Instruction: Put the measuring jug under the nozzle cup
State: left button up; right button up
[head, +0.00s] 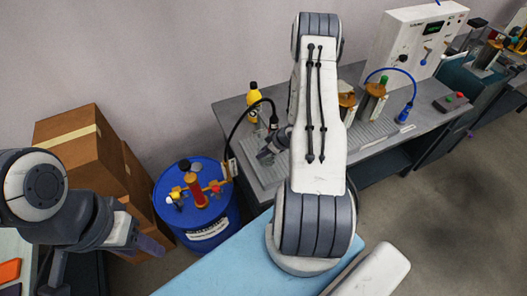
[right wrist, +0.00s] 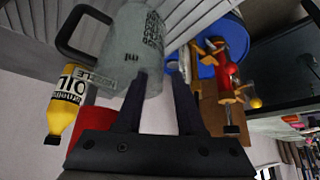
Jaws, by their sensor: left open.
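The measuring jug (right wrist: 138,50) is grey and see-through, with dark print and a black handle (right wrist: 75,28). It fills the upper left of the right wrist view. My right gripper (right wrist: 159,82) has its fingers apart at the jug's lower right edge, one finger overlapping the jug. I cannot tell whether they touch. In the head view my right arm hides the jug, and only part of the right gripper (head: 270,150) shows over the bench. A black hose (head: 240,123) arches to a dark nozzle (head: 273,120); its cup is not clear. My left gripper (head: 148,240) is open and empty by the boxes.
A blue barrel (head: 205,225) with a red and brass pump (head: 197,190) stands left of the grey bench (head: 232,117). A yellow oil bottle (head: 253,98) stands at the bench's back. Cardboard boxes (head: 70,150) are stacked at the left. A blue hose nozzle (head: 404,114) is further right.

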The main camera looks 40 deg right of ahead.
jog(key=v, duration=1.2)
jog(key=w+a+r+n+g+h, duration=0.1)
jog(key=w+a+r+h, duration=0.15)
jog(key=a+r, duration=0.5)
jog(key=w+a+r+g+h, duration=0.1)
jog(key=w+a+r, duration=0.3)
jog(key=a+r, duration=0.3)
jog(key=s+a+r+n+g+y, duration=0.1)
jog(key=s+a+r+g, duration=0.1)
jog(key=s+a, duration=0.8)
jog(key=s+a+r+n+g+y, duration=0.1)
jog(key=s+a+r, duration=0.3)
jog(key=s+a, duration=0.7)
jog(key=shift+s+r+g+b, duration=0.3)
jog(key=shift+s+g+b, duration=0.15)
jog(key=shift+s, duration=0.3)
jog(key=shift+y, duration=0.25)
